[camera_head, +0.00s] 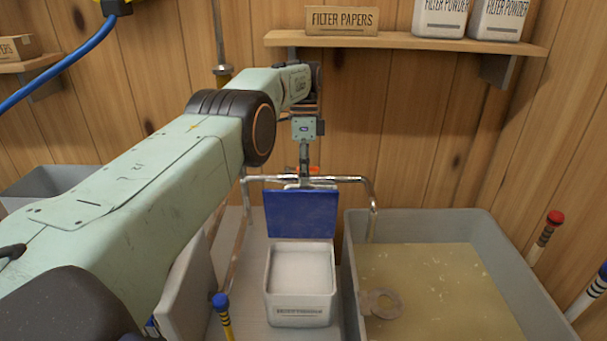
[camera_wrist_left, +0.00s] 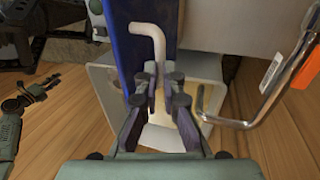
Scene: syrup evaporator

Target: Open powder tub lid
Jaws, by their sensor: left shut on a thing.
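The powder tub (camera_head: 300,312) is a white box of pale powder on the grey surface, left of the large grey basin. Its blue lid (camera_head: 301,214) stands raised at the back edge, about upright, leaving the mouth uncovered. My left gripper (camera_head: 304,172) is behind the lid's top edge. In the left wrist view, its fingers (camera_wrist_left: 166,95) are shut on a pale bent handle (camera_wrist_left: 150,38) in front of the blue lid (camera_wrist_left: 140,60). The fingers hide the handle's lower part. A pale-green part with dark finger-like ends at the left looks like my right gripper (camera_wrist_left: 42,92); its opening is unclear.
A chrome rail (camera_head: 345,179) runs close behind the lid. The grey basin (camera_head: 352,275) of yellowish liquid stands close on the right. A blue-topped stick (camera_head: 222,312) is at the front left. A wooden shelf (camera_head: 400,41) holds filter papers and white tubs above.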

